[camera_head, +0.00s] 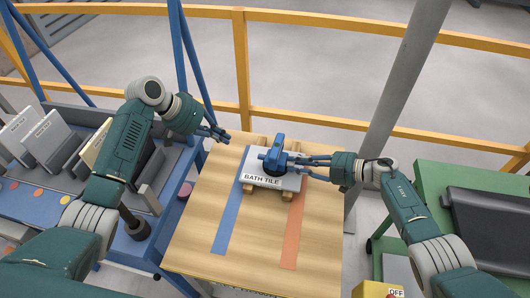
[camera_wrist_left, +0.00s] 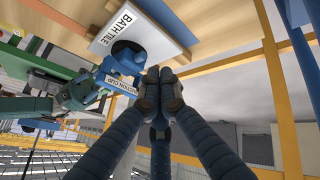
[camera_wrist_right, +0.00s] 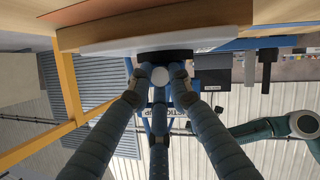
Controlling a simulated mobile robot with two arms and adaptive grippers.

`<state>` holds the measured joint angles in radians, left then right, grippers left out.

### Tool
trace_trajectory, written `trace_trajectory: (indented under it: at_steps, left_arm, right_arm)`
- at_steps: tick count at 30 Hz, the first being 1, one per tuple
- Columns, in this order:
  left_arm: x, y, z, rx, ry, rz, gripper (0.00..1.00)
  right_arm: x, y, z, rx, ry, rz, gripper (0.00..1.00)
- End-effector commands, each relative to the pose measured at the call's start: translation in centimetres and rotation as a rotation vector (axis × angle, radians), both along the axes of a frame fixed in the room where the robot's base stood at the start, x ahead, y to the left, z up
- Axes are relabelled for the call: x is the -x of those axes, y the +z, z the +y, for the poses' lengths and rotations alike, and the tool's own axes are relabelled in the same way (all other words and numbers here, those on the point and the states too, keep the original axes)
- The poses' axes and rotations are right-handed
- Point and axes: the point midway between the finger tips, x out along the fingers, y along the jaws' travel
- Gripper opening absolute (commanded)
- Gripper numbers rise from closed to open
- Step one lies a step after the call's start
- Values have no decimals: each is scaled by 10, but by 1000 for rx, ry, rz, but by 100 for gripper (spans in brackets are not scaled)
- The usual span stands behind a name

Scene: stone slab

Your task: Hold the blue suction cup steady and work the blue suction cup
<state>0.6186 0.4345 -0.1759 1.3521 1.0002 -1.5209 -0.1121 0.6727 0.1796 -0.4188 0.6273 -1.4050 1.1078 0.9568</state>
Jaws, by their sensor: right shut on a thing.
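The blue suction cup (camera_head: 274,158) sits upright on a white tile (camera_head: 257,178) labelled "BATH TILE". Its handle faces my right gripper. My right gripper (camera_head: 292,164) is shut on the cup from the right; in the right wrist view (camera_wrist_right: 161,80) its fingers close around the blue part, just beside the tile's edge. My left gripper (camera_head: 222,134) is left of and behind the tile, apart from the cup. In the left wrist view its fingertips (camera_wrist_left: 159,86) are together with nothing seen between them. The cup (camera_wrist_left: 122,62), its "SUCTION CUP" label and the tile show beyond them.
The tile rests on a wooden support on a wooden table (camera_head: 202,212) with blue (camera_head: 228,215) and orange (camera_head: 292,235) strips. A blue rack of tiles (camera_head: 55,185) stands left, a green cart (camera_head: 440,185) right. A yellow railing (camera_head: 330,122) and grey post (camera_head: 402,70) are behind.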

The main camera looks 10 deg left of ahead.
Motion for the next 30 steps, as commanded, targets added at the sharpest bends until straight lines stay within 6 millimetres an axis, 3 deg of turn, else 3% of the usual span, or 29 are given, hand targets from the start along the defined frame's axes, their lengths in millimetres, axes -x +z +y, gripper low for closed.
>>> trace_trajectory:
  at_steps: [1, 13, 24, 30]
  left_arm:
    - [0, 0, 0, 0, 0, 0, 0]
    - [3, 8, 6, -1, 1, -2, 0]
    - [26, 68, 44, -4, 1, -5, 0]
    - [36, 91, 58, -1, 1, -3, 0]
  right_arm:
    - [4, -8, -1, 12, 2, 8, 0]
    - [3, -8, -2, 12, 2, 7, 0]
    - [3, -8, -2, 12, 0, 8, 0]
    - [3, -8, -2, 12, 0, 7, 0]
